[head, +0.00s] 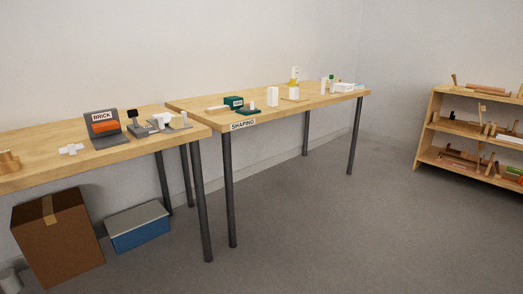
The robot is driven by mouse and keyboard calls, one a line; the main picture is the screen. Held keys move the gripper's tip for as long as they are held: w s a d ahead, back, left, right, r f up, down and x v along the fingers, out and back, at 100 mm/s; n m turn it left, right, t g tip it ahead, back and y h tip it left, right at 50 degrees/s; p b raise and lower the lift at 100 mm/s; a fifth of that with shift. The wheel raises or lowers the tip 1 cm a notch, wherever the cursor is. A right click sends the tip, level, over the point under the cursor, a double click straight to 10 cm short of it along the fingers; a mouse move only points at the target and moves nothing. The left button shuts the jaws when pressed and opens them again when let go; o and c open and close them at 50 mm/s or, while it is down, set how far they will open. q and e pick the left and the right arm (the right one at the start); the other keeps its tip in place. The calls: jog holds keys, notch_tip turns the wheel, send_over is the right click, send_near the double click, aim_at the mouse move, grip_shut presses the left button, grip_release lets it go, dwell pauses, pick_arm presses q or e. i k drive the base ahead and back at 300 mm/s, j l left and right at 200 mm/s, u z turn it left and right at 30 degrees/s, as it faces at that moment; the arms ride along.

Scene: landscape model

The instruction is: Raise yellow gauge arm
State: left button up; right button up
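No part clearly readable as a yellow gauge arm shows. A small white and yellow object (294,76) stands upright at the back of the far wooden table (215,106). It is too small to tell whether it is a gauge or how any arm on it is set. Neither of my grippers is in the head view.
The nearer table (40,140) holds a grey stand (103,140) labelled BRICK with an orange block. The far table, labelled SHAPING, holds a green box (233,102) and white blocks (272,97). A shelf (433,122) stands right. Open floor (330,220) lies between.

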aim_at(293, 83)
jog(key=i+l+z, duration=0.15)
jog(key=i, duration=0.4)
jog(key=i+l+z, duration=0.2)
jog(key=i, duration=0.4)
jog(key=i+l+u, duration=0.1)
jog(key=i, duration=0.2)
jog(key=i+u, duration=0.1)
jog(key=u, duration=0.3)
jog(key=i+l+u, duration=0.1)
jog(key=u, duration=0.25)
jog(key=l, duration=0.1)
